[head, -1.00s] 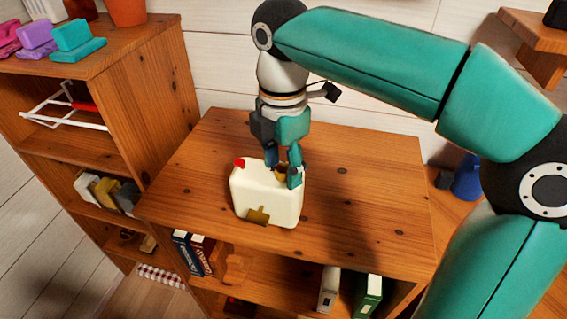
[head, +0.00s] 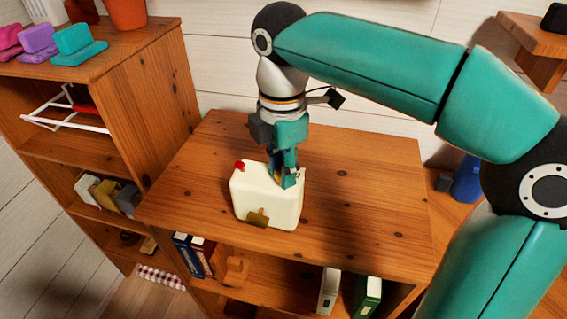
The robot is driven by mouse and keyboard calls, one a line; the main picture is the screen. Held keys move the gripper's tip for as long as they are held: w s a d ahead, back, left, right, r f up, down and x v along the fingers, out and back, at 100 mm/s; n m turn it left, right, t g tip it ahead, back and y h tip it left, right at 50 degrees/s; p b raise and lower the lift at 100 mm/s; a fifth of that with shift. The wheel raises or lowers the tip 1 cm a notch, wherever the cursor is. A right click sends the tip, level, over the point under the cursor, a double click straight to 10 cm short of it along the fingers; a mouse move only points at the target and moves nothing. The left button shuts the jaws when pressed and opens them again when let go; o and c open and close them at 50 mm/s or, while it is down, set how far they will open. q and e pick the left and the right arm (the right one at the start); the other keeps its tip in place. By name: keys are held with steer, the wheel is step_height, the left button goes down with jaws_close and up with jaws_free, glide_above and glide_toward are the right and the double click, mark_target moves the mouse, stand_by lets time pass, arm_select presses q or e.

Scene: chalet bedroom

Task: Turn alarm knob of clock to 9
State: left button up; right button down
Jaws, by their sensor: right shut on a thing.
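The clock (head: 268,197) is a cream box with rounded edges, standing on the wooden shelf top. A red button (head: 240,166) is on its upper left corner, and a brass-coloured piece (head: 257,217) is low on the side toward me. My right gripper (head: 286,180) points down at the clock's upper right part, with its fingers closed on a knob there. The fingers hide most of that knob, and I cannot read any dial or number. My left gripper is not in view.
The shelf top (head: 370,215) is clear around the clock. A taller wooden bookcase (head: 165,95) stands to the left, with coloured objects on top. Books (head: 368,297) stand on the shelf below. A blue object (head: 467,180) is at the right.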

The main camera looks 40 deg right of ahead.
steer(key=m+p, duration=0.1)
steer(key=m, duration=0.2)
steer(key=shift+r, duration=0.1)
steer(key=m+p, duration=0.1)
steer(key=m, duration=0.2)
steer(key=shift+m+p, duration=0.35)
steer(key=shift+m, duration=0.05)
steer(key=m+p, duration=0.1)
steer(key=m, duration=0.2)
steer(key=shift+m, duration=0.3)
steer(key=m+p, duration=0.1)
steer(key=m, duration=0.2)
steer(key=shift+d+m, duration=0.1)
steer(key=shift+m, duration=0.2)
steer(key=m, duration=0.5)
steer(key=shift+p, duration=0.35)
steer(key=m, duration=0.6)
steer(key=shift+m+p, duration=0.3)
steer(key=c, duration=0.9)
jaws_free()
